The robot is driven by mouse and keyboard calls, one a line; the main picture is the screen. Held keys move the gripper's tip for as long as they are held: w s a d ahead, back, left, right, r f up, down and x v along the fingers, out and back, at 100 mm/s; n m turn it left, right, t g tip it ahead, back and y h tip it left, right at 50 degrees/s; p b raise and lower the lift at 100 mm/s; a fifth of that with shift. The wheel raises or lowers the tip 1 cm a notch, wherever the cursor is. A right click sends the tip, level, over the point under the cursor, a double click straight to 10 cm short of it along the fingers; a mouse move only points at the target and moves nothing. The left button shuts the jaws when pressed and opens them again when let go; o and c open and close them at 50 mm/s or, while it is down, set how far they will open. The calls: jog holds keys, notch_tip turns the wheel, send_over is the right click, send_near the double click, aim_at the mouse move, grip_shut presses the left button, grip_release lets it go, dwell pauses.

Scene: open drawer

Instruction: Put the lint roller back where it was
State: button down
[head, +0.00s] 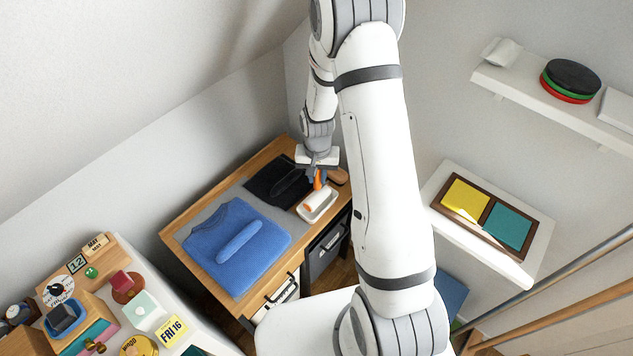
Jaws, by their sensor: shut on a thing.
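The lint roller (316,198) has a white roll with orange at its lower end and an orange handle. It is at the right side of the wooden table (184,229), over or in a small cream tray (328,208); I cannot tell whether it touches the tray. My gripper (318,177) points down from the arm and is shut on the orange handle. The fingertips are small and partly hidden by the wrist and handle.
A blue folded sweater (215,255) with a blue roll (238,240) on it lies on a grey mat (208,217). A black folded cloth (268,178) is left of my gripper. A brown wooden item (340,176) lies close on its right. A cluttered white surface (185,310) is at lower left.

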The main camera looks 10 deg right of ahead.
aim_at(317, 192)
jog(key=shift+f, duration=1.8)
jog(key=shift+f, duration=0.2)
jog(key=c, duration=1.3)
grip_release()
jog(key=shift+r, duration=0.2)
